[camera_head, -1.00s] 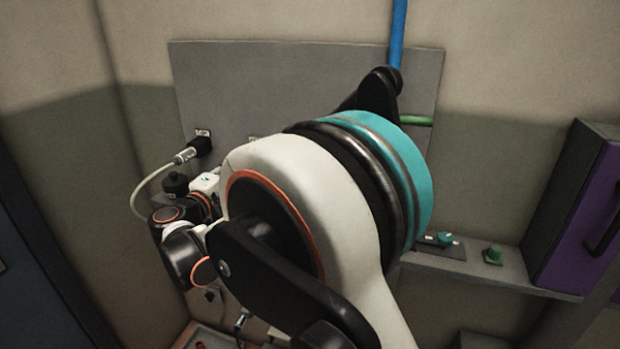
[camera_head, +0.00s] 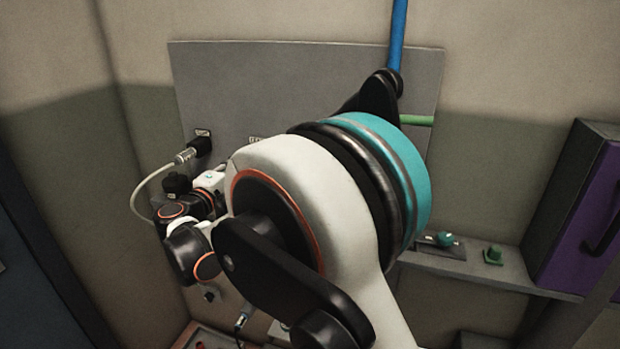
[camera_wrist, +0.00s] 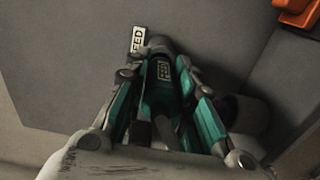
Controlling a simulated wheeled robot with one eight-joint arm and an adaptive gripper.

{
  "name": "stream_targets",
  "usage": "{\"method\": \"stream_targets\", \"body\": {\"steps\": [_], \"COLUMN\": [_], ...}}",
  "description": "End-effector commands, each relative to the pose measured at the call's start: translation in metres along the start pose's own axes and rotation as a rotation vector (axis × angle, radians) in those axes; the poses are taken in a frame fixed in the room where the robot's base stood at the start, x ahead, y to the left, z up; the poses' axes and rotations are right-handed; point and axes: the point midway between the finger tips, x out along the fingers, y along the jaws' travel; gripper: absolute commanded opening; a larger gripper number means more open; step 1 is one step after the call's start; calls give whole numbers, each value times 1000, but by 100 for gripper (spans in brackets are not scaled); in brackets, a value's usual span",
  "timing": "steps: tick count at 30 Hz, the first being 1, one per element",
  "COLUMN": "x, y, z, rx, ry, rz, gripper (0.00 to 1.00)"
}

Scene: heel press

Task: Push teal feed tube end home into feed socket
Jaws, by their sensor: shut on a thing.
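In the wrist view my gripper (camera_wrist: 163,62) is shut on the teal feed tube end (camera_wrist: 160,96), which carries a white FEED tag. The fingers stand on both sides of it and point at the grey panel. A dark round part, seemingly the feed socket (camera_wrist: 159,43), shows just beyond the fingertips, beside a FEED label on the panel. The tube end is in line with it and close to it or touching; the fingers hide how deep it sits. In the head view my arm hides the tube end and the socket.
The grey panel (camera_head: 300,75) fills the back. A plugged white cable (camera_head: 186,156) hangs at its left. A blue pipe (camera_head: 397,35) and a green pipe (camera_head: 417,120) meet it at the right. A ledge with knobs (camera_head: 445,240) and a purple cabinet (camera_head: 585,215) stand right.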

Motion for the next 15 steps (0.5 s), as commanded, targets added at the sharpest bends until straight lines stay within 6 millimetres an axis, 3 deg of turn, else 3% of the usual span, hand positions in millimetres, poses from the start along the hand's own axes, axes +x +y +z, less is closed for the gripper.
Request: {"method": "stream_targets", "body": {"steps": [15], "x": [9], "y": [0], "z": [0], "rx": [0], "ry": [0], "rz": [0], "gripper": [0]}}
